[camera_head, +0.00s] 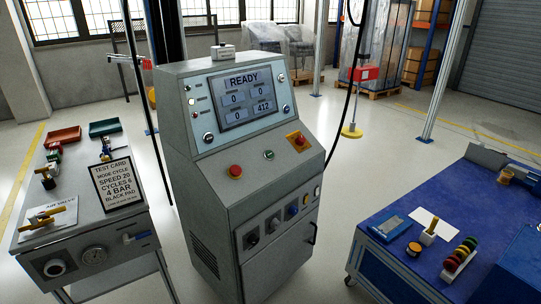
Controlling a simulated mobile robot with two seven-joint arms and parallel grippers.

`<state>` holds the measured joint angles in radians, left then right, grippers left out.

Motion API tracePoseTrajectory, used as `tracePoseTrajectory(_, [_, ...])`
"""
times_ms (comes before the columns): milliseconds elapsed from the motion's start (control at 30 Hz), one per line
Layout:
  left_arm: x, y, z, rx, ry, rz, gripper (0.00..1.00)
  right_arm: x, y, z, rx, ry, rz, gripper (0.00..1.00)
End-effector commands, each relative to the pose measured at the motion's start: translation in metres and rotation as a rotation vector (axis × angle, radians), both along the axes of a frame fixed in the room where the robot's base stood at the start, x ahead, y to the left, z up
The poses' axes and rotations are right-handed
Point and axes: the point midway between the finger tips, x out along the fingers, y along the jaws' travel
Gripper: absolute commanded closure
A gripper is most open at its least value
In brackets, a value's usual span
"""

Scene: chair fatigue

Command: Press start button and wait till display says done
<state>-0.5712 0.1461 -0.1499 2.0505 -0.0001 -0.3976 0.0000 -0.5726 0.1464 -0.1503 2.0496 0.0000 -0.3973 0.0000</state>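A grey control console (200,140) stands in the middle of the view. Its display (242,97) reads READY, with boxes showing 0, 0, 0 and 412. On the sloped desk below are a red button (235,171), a small green button (268,155) and a red button on an orange-yellow base (297,139). No start label is legible on them. Lower down, the front panel has black knobs (251,239) and a blue knob (292,211). Neither of my grippers is in view.
A metal bench (75,215) at left holds a test card (118,183) reading mode cycle, speed 20, cycles 6, 4 bar, black pad, plus red and green trays. A blue-topped cart (400,208) stands at right. Floor (335,215) is clear between console and cart.

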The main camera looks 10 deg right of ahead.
Motion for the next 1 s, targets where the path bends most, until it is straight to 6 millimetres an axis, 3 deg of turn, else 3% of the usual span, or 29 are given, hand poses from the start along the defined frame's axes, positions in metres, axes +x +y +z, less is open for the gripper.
tracePoseTrajectory(33, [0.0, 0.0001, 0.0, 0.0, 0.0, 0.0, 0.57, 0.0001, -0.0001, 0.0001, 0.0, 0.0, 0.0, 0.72])
tracePoseTrajectory(200, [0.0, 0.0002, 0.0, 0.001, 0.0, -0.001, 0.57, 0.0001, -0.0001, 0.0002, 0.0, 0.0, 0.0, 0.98])
tracePoseTrajectory(233, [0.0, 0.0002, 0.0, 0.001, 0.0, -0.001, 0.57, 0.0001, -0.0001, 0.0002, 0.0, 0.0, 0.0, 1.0])
tracePoseTrajectory(1000, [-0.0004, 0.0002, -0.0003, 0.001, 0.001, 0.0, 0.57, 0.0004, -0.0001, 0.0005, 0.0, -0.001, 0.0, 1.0])
